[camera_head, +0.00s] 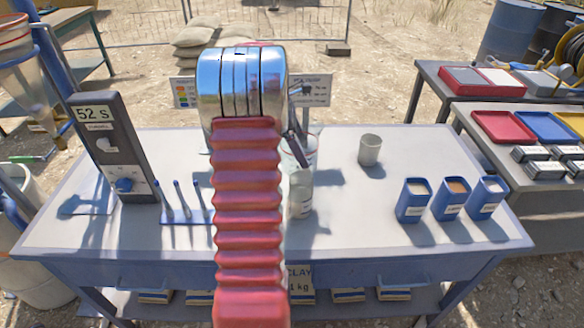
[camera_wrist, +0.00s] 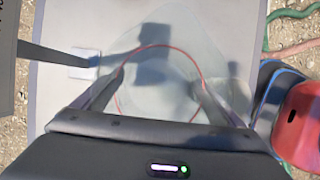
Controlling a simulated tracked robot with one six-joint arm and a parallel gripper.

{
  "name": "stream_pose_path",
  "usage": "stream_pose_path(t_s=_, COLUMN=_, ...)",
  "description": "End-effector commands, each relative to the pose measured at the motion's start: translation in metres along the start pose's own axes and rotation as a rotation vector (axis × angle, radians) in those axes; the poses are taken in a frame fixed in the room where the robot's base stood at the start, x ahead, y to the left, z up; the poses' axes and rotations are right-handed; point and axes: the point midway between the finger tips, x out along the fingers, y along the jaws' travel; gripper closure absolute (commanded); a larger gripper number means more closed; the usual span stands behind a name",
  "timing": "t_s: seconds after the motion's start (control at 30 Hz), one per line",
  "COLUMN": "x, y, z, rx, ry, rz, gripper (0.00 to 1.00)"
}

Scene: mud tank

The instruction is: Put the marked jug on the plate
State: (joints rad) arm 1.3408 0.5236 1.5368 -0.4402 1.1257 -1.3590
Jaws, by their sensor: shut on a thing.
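The marked jug (camera_head: 304,150) is clear with a red rim and is partly hidden behind my arm in the head view. In the wrist view the jug shows from above as a clear shape with a thin red ring (camera_wrist: 157,46). My gripper (camera_wrist: 160,84) is shut on it, one finger on each side. Its height above the table is hard to tell. I cannot make out the plate with certainty. A small pale square (camera_wrist: 84,62) lies left of the jug in the wrist view.
A grey timer post (camera_head: 112,145) reading 52 s stands on the left of the table (camera_head: 350,235). Thin rods stand in a blue rack (camera_head: 178,215). A grey cup (camera_head: 369,150) and blue tubs (camera_head: 450,198) stand right.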

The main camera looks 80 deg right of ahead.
Motion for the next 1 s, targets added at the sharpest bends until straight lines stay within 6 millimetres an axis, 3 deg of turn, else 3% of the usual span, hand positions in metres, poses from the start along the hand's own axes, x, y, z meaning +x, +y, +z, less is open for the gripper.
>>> stream_pose_path(t_s=0.2, x=0.029, y=0.000, z=-0.013, rx=-0.001, ry=0.000, rz=-0.001, gripper=0.34)
stream_pose_path(t_s=0.6, x=0.034, y=0.000, z=-0.016, rx=-0.001, ry=0.000, rz=0.000, gripper=0.34)
stream_pose_path(t_s=1.0, x=0.067, y=0.000, z=-0.030, rx=-0.002, ry=0.000, rz=0.001, gripper=0.34)
